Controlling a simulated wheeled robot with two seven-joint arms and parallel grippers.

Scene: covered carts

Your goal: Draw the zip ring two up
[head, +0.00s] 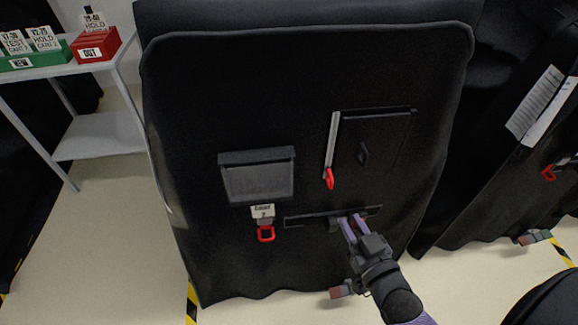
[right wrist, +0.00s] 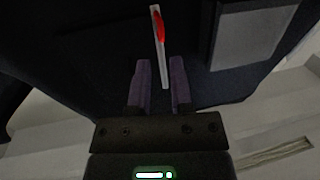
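The red zip ring (head: 329,178) hangs at the lower end of a pale zip strip (head: 333,135) on the black cart cover (head: 230,100). The ring and strip also show in the right wrist view, the ring (right wrist: 159,27) just beyond the fingertips. My right gripper (head: 348,219) is below the ring in the head view, in front of a dark horizontal bar (head: 300,219). Its two purple fingers are apart with nothing between them, as the right wrist view (right wrist: 160,62) shows. I cannot tell whether they touch the cover. My left gripper is not in view.
A clear-fronted pocket (head: 258,182), a "CART 2" tag (head: 263,211) and another red ring (head: 265,234) are left of the zip. A dark flap (head: 385,135) is right of it. A shelf (head: 100,135) with green and red trays stands left; another covered cart (head: 500,170) stands right.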

